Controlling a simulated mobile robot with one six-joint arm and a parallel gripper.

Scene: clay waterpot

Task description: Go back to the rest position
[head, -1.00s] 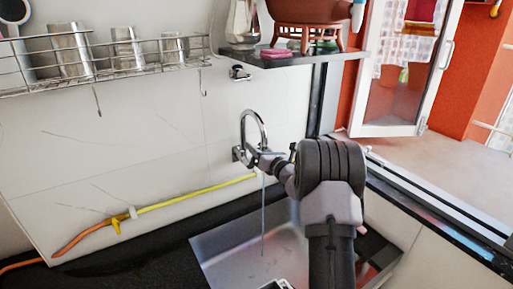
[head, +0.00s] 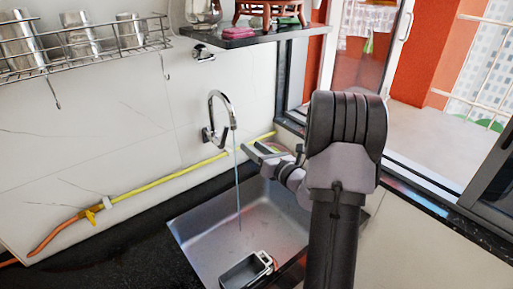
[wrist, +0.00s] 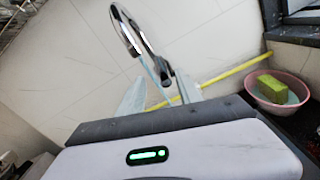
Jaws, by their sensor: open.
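My gripper (head: 266,152) is open and empty, to the right of the chrome tap (head: 220,108) and apart from it in the head view. In the wrist view my gripper's two pale fingers (wrist: 160,96) stand apart, with the tap (wrist: 127,30) beyond them. My arm reaches over the right side of the sink (head: 205,228) and hides part of it. A thin stream of water (head: 238,185) runs from the tap into the sink.
A dark rectangular container (head: 245,270) sits in the sink. A yellow hose (head: 160,182) runs along the wall. A pink bowl (wrist: 278,107) holds a green sponge (wrist: 272,88). A shelf (head: 245,38) and a wire rack (head: 85,52) hang above. The counter left of the sink is clear.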

